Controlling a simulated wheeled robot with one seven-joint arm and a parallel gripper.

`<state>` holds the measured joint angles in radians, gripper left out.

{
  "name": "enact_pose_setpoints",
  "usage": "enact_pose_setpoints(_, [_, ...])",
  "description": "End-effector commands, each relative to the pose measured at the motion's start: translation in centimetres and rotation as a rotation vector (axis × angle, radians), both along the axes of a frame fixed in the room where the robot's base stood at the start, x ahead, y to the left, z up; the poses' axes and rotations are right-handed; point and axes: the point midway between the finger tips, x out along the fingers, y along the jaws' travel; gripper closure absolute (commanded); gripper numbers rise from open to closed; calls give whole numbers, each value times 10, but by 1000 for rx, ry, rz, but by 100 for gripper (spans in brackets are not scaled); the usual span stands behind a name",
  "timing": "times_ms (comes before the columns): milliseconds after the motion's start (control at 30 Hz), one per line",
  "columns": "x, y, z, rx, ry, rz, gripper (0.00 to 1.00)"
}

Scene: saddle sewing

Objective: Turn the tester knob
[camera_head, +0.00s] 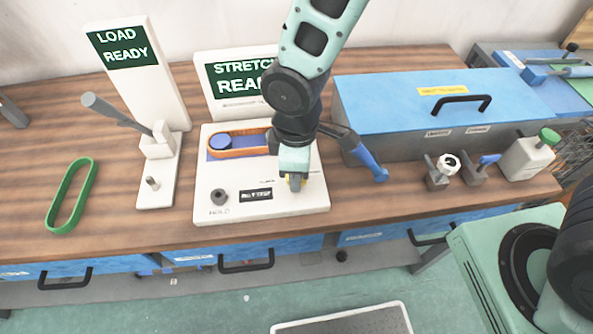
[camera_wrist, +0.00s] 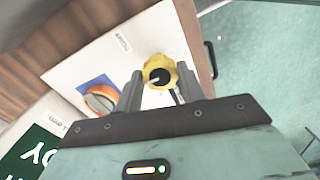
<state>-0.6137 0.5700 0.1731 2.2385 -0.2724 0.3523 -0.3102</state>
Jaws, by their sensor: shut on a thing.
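The tester (camera_head: 230,186) is a white panel box on the wooden bench, with a sign behind it reading "STRETCH REA…", partly hidden by my arm. Its yellow knob (camera_wrist: 158,73) with a black centre shows in the wrist view between my fingers. In the head view the knob (camera_head: 295,183) is mostly hidden under my gripper (camera_head: 293,178). My gripper (camera_wrist: 154,88) points down at the panel and is shut on the knob. An orange band (camera_head: 240,153) lies around a blue part on the panel. A dark round HOLD button (camera_head: 219,196) sits at front left.
A green band (camera_head: 72,196) lies on the bench at left. A "LOAD READY" stand (camera_head: 140,75) with a grey lever is beside the tester. A blue-lidded box (camera_head: 440,100) stands right, with a blue-handled tool (camera_head: 365,160) and small clamps before it.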

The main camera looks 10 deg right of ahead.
Motion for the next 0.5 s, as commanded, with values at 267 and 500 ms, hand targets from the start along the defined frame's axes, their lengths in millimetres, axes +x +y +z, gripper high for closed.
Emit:
enact_pose_setpoints(267, [1, 1, -1, 3, -3, -263, 84])
enact_pose_setpoints(500, [1, 1, 0, 3, -3, -491, 84])
